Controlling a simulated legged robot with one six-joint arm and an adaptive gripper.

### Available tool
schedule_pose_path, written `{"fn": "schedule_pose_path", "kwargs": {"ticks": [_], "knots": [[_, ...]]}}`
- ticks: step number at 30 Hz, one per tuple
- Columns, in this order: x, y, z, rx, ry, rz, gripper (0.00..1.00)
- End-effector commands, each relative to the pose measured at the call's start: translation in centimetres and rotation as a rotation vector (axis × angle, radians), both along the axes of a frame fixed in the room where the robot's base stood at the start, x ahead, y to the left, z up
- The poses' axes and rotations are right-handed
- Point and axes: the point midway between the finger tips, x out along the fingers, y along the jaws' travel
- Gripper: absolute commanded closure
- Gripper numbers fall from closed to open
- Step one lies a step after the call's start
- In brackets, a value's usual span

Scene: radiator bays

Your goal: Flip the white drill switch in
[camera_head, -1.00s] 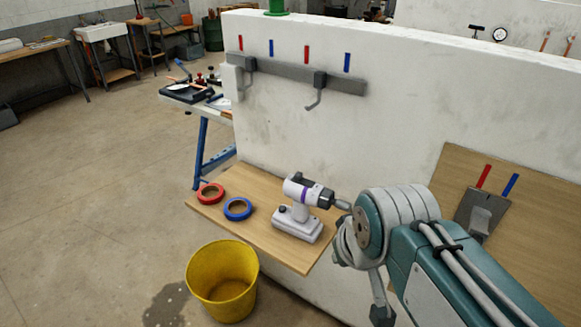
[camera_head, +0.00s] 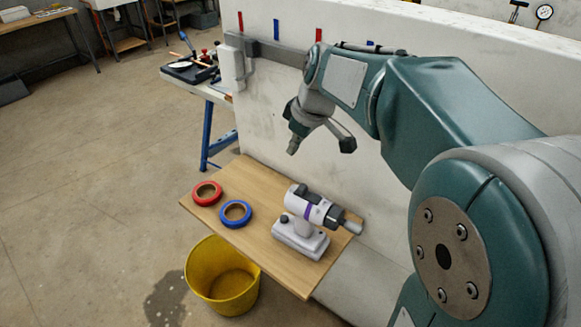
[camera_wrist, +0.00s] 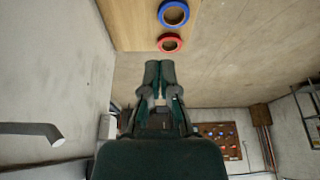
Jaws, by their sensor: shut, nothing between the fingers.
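The drill is not in the wrist view.
Red tape (camera_head: 207,193) and blue tape (camera_head: 236,213) lie left of the drill. A yellow bucket (camera_head: 221,276) stands on the floor below. A white wall (camera_head: 260,120) with a grey rail (camera_head: 285,52) rises behind the shelf. A cluttered workbench (camera_head: 203,90) stands at left.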

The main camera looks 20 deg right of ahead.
Motion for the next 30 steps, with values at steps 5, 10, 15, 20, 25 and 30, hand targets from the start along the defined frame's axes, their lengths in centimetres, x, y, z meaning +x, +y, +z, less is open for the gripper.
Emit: {"fn": "schedule_pose_path", "kwargs": {"ticks": [5, 10, 15, 20, 25, 30], "knots": [[0.0, 0.1, 0.0, 0.000, 0.000, 0.002, 1.00], [0.1, 0.0, -0.3, 0.001, 0.001, 0.000, 1.00], [0.5, 0.4, -2.1, 0.002, 0.004, 0.001, 1.00], [1.3, 1.2, -5.0, 0.002, 0.004, 0.001, 1.00], [2.0, 1.8, -7.8, 0.000, 0.004, 0.001, 1.00], [2.0, 1.7, -9.5, 0.002, -0.001, -0.004, 1.00]]}}
